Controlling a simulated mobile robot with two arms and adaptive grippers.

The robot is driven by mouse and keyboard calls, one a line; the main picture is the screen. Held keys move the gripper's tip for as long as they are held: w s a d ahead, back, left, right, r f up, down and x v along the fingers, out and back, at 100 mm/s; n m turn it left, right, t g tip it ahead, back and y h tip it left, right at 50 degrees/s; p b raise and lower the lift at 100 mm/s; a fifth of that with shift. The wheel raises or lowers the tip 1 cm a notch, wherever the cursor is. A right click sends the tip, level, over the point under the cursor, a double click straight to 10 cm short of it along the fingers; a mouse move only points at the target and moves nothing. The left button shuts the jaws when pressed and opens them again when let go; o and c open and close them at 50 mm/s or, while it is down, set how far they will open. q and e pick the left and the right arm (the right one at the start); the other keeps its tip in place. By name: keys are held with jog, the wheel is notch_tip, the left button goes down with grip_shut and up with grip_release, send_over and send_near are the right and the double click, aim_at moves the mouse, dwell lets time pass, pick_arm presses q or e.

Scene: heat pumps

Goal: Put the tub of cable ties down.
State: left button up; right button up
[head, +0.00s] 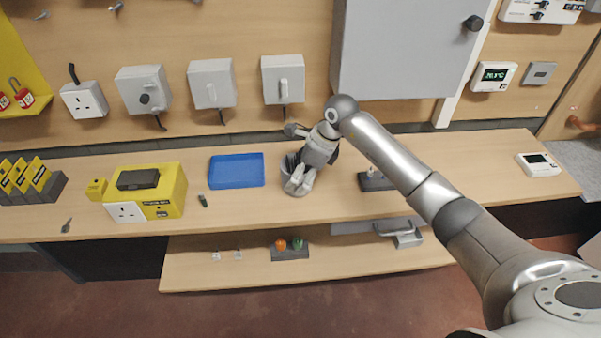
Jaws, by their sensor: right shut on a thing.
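My right gripper (299,183) reaches in from the right and points down at the wooden bench top, just right of the blue tray. It is shut on the tub of cable ties (287,164), a small grey tub mostly hidden behind the fingers and wrist. The tub is at or just above the bench top; I cannot tell whether its base touches. My left gripper is not in view.
The blue tray (237,170) lies left of the tub. A dark holder (375,181) stands to the right. A grey cabinet (405,50) hangs above. The bench's right part is mostly clear.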

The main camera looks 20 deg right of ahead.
jog(key=o, duration=1.1)
